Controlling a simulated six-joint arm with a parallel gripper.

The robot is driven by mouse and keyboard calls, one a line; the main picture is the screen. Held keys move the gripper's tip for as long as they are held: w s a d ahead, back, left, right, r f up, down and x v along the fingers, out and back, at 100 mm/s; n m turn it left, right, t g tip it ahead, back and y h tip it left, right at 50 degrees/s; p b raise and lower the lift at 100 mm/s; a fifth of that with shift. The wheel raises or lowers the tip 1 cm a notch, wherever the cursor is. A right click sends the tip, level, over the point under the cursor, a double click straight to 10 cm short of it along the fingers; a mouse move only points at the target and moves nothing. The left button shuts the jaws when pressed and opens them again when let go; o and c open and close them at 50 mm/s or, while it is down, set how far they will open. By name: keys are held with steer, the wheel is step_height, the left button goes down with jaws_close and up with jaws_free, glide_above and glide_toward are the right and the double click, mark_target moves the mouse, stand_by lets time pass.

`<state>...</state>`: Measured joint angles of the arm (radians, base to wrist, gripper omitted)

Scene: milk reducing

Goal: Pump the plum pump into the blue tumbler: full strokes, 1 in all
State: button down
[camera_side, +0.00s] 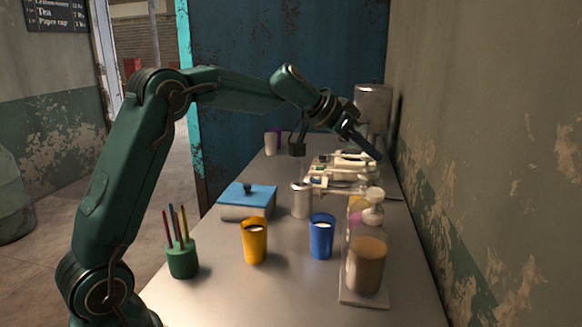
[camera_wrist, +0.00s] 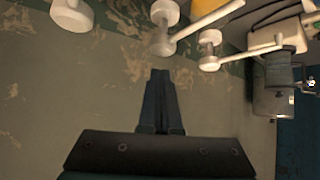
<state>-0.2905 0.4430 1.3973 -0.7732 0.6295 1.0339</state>
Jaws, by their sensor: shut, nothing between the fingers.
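The blue tumbler (camera_side: 321,240) stands upright on the counter, with pale contents visible inside. To its right is a row of pump bottles. A magenta-purple patch (camera_side: 354,220), probably the plum pump's bottle, shows behind the large front bottle and is mostly hidden. In the wrist view, white pump heads with spouts (camera_wrist: 160,45) show along the top edge; I cannot tell which is plum. My gripper (camera_side: 377,155) is shut and empty, raised beyond the bottles near the wall. Its closed fingers (camera_wrist: 160,88) point toward the pump heads in the wrist view.
The large front bottle (camera_side: 367,265) holds tan liquid. An orange tumbler (camera_side: 255,242), a green pencil cup (camera_side: 182,259), a blue-lidded box (camera_side: 247,202) and a metal canister (camera_side: 301,199) stand to the left. A white machine (camera_side: 342,172) lies beneath my gripper. The wall bounds the right side.

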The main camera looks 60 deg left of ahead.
mark_target(372, 169)
steer(key=shift+f, duration=0.1)
steer(key=shift+f, duration=1.6)
steer(key=shift+r, duration=1.65)
steer(key=shift+r, duration=0.1)
steer(key=shift+r, duration=2.95)
